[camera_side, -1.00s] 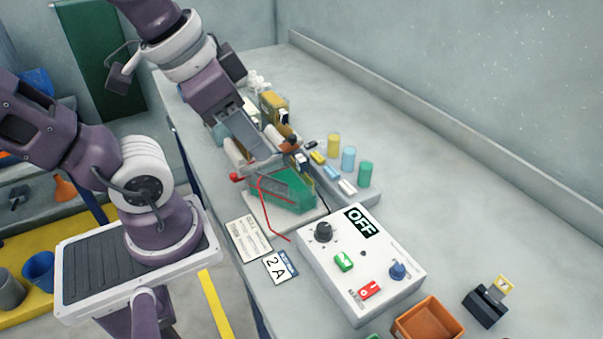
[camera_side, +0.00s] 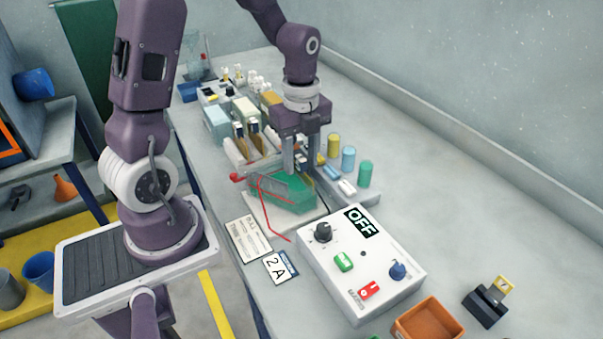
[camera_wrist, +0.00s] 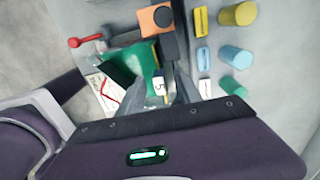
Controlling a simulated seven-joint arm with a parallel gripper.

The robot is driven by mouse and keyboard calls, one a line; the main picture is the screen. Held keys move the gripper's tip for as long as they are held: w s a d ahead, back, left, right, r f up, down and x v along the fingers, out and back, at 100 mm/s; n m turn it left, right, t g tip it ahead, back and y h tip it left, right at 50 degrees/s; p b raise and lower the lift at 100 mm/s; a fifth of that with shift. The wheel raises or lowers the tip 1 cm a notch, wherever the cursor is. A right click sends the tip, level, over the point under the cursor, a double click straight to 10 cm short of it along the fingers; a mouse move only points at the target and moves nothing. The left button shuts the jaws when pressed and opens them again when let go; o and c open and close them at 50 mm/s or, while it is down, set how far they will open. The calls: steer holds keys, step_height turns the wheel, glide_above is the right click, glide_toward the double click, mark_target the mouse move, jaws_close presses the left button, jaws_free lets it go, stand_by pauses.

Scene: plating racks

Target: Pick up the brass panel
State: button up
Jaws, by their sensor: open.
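A thin brass-coloured panel (camera_wrist: 169,76) shows edge-on in the wrist view, beside a white tag marked 5 (camera_wrist: 158,87). My gripper (camera_wrist: 165,90) is open, its fingers on either side of the tag and panel. In the side view my gripper (camera_side: 301,170) points straight down behind the green tank (camera_side: 290,193), and its fingers largely hide what is between them. More brass panels (camera_side: 240,143) with dark, white-tagged tops stand in the rack to the left. I cannot tell whether the fingers touch the panel.
A red wire (camera_side: 262,200) loops over the tank's front. Yellow, light blue and green cylinders (camera_side: 348,158) stand close on the right. A control box reading OFF (camera_side: 360,265) is in front, with an orange tray (camera_side: 428,322) nearby.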

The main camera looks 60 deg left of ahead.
steer(key=shift+f, duration=0.1)
jaws_close()
steer(key=shift+r, duration=0.55)
steer(key=r, duration=0.6)
steer(key=shift+s+r, duration=0.15)
steer(key=shift+s, duration=0.1)
steer(key=s, duration=1.3)
steer(key=shift+s, duration=0.4)
steer(key=shift+r, duration=0.55)
